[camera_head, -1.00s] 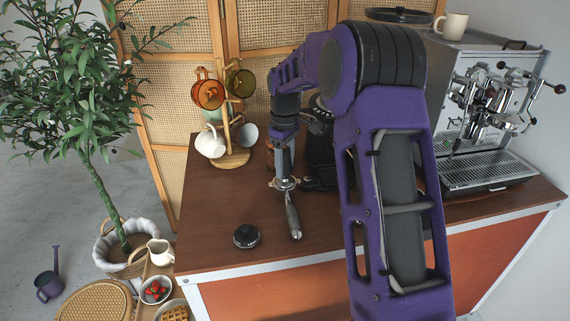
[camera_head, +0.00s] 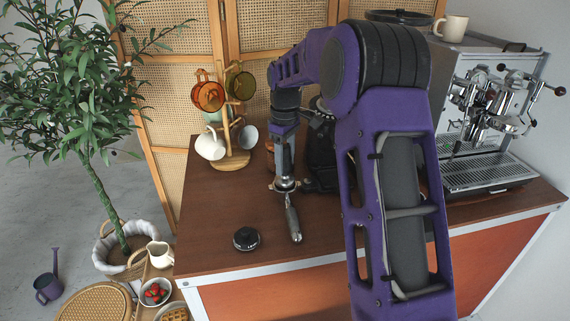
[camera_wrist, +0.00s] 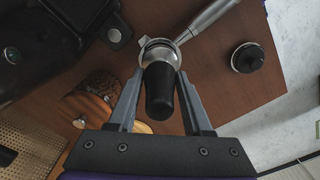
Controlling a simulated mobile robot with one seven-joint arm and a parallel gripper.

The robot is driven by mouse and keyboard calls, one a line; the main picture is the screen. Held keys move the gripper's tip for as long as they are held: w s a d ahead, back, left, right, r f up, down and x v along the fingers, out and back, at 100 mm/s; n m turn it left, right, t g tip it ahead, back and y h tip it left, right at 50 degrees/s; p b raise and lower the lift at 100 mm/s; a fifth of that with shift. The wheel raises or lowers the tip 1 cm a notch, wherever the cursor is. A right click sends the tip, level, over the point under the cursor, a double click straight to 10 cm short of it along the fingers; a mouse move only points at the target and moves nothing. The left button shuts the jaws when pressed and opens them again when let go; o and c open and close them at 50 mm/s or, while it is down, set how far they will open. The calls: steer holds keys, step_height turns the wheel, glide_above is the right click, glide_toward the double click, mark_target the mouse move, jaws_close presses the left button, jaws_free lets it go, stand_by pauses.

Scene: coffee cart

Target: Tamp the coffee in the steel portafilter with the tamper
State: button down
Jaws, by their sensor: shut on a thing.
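My gripper (camera_head: 285,180) is shut on the tamper (camera_wrist: 160,92), whose black handle stands between the two fingers in the wrist view. The tamper's lower end is over or in the basket of the steel portafilter (camera_wrist: 168,44); how deep it sits, and the coffee, are hidden. In the head view the portafilter (camera_head: 293,222) lies on the wooden counter, its handle pointing toward the front edge. My fingers hide most of the tamper there.
A round black-topped tool (camera_head: 246,238) stands on the counter left of the portafilter handle. A mug tree (camera_head: 229,160) with cups stands behind left. A black machine (camera_head: 320,160) is close right of my gripper. The espresso machine (camera_head: 490,130) stands at right.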

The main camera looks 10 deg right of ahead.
mark_target(285, 146)
steer(key=shift+r, duration=0.5)
steer(key=shift+r, duration=2.5)
